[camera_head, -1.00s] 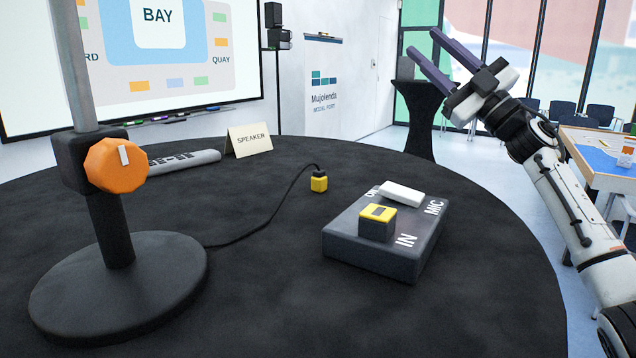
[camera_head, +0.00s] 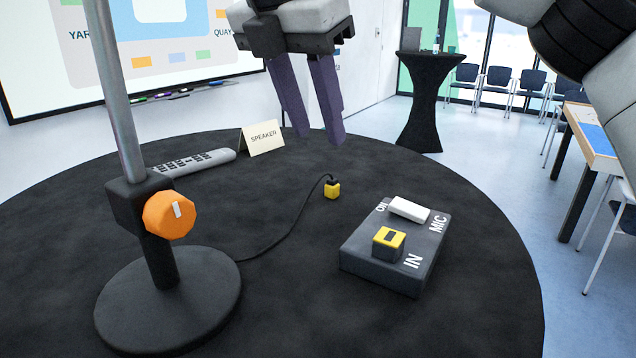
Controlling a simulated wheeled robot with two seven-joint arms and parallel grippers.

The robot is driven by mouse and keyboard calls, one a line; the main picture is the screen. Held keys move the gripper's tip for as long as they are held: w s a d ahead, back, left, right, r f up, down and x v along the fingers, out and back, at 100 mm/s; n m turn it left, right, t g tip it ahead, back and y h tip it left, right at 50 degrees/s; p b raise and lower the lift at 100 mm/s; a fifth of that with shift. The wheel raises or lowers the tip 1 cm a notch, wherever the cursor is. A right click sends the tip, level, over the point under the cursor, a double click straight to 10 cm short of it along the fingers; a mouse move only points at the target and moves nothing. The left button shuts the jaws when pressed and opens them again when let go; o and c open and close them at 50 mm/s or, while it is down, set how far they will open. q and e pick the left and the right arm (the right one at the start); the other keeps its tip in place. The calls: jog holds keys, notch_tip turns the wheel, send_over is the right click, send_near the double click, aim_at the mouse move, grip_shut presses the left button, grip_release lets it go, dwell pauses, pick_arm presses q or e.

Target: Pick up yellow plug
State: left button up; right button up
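The yellow plug (camera_head: 332,190) is a small yellow block with a black top at the end of a black cable (camera_head: 290,232). It is on the black round table, left of the grey MIC box. My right gripper (camera_head: 319,138) comes in from the top, its two purple fingers pointing down and spread apart with nothing between them. In the picture its fingertips are just above the plug, with a gap between. The MIC box (camera_head: 380,262) carries a yellow-topped socket (camera_head: 389,243) by the word IN and a white switch (camera_head: 409,209). My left gripper is not in view.
A stand with a round black base (camera_head: 170,310), a grey pole and an orange knob (camera_head: 169,215) is at left. A SPEAKER card (camera_head: 262,138) and a grey remote-like bar (camera_head: 200,162) lie at the back. The table (camera_head: 440,320) is clear at front.

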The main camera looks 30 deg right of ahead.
aim_at(332, 180)
jog(key=x, duration=0.4)
jog(key=shift+f+b, duration=0.15)
jog(key=shift+b, duration=0.15)
jog(key=shift+x, duration=2.75)
jog(key=shift+s+a+f, duration=0.1)
jog(key=shift+a, duration=0.05)
grip_shut()
